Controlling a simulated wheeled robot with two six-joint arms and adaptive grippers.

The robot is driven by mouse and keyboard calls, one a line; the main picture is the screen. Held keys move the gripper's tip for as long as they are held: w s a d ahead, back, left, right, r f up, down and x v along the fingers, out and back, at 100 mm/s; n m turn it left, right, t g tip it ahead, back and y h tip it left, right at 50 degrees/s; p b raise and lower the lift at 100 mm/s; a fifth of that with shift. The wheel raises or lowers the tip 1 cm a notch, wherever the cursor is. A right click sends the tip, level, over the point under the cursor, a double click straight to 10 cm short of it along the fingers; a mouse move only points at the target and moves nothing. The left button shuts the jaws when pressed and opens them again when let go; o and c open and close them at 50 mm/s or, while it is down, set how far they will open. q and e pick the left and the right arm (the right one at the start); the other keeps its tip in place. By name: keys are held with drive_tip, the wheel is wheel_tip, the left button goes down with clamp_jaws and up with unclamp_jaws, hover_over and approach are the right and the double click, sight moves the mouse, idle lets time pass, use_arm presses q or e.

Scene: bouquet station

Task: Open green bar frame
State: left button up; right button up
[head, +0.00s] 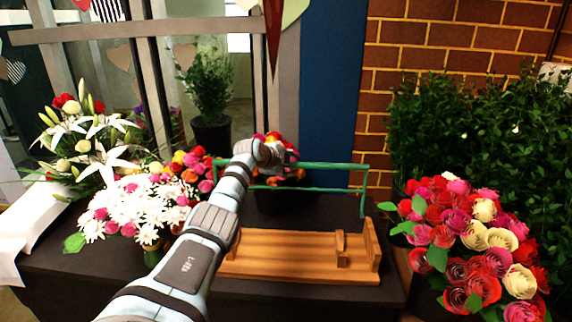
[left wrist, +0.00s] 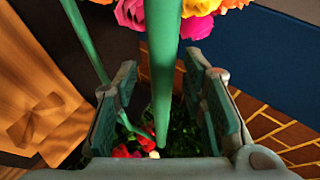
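The green bar frame (head: 330,164) stands above a wooden stand (head: 285,262) on the dark table, with two long bars and a short upright at its right end. My left gripper (head: 272,154) is at the frame's upper bar, left of its middle, and hides part of it. In the left wrist view a green bar (left wrist: 165,75) runs between the two fingers of my left gripper (left wrist: 160,62), with a gap visible on both sides. A second, thinner green bar (left wrist: 85,50) passes outside the left finger. My right gripper is not in view.
White lilies and daisies (head: 135,205) stand left of my arm. A rose bouquet (head: 480,245) stands at the right, by green shrubs (head: 470,130). A flower pot (head: 285,198) stands behind the frame. The dark table (head: 350,300) has clear room at its front.

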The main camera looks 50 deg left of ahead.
use_arm(q)
drive_tip(key=v, duration=1.2)
